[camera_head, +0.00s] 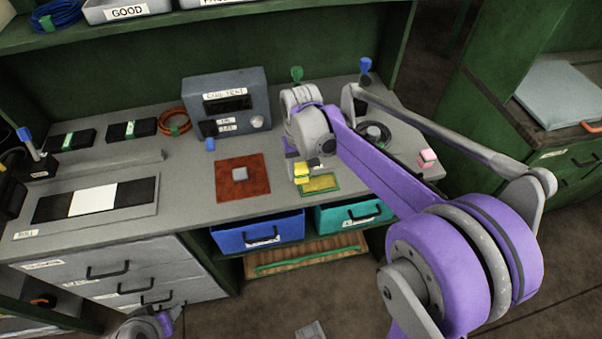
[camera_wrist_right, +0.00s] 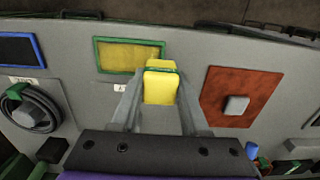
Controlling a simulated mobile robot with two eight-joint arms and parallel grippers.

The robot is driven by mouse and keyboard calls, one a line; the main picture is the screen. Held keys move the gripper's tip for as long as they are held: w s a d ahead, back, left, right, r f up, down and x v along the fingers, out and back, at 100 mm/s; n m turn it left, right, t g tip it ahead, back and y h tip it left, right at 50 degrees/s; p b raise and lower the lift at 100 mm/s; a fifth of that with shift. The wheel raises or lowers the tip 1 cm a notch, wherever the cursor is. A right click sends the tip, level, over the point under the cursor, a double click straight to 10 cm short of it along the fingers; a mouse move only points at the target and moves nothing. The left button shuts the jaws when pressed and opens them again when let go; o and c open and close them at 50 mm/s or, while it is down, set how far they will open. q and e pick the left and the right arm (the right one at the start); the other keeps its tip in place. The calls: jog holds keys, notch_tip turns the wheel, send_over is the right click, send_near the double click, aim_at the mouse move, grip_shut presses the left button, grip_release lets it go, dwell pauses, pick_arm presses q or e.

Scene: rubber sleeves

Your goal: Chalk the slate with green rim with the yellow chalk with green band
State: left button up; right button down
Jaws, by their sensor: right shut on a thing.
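My right gripper (camera_head: 301,170) is shut on the yellow chalk with green band (camera_wrist_right: 160,86). The chalk is a yellow block, also seen in the head view (camera_head: 301,173); its green band shows near its far end in the wrist view. The slate with green rim (camera_head: 320,183) lies flat near the bench's front edge, and its face shows yellow. In the wrist view the slate (camera_wrist_right: 112,55) is just left of the chalk, whose end overlaps its right edge. I cannot tell whether they touch.
A rust-red mat (camera_head: 228,192) with a grey block (camera_head: 240,174) lies left of the slate. A blue-rimmed slate (camera_wrist_right: 17,50) and a coiled black cable (camera_wrist_right: 32,108) show in the wrist view. A pink block (camera_head: 428,157) stands at the bench's right. A grey tester (camera_head: 226,94) stands behind.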

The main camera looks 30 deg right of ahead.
aim_at(300, 167)
notch_tip(300, 167, up, 2)
jog(key=shift+a+p, duration=0.15)
jog(key=shift+p, duration=0.35)
jog(key=shift+r+p, duration=0.7)
jog(key=shift+r, duration=0.45)
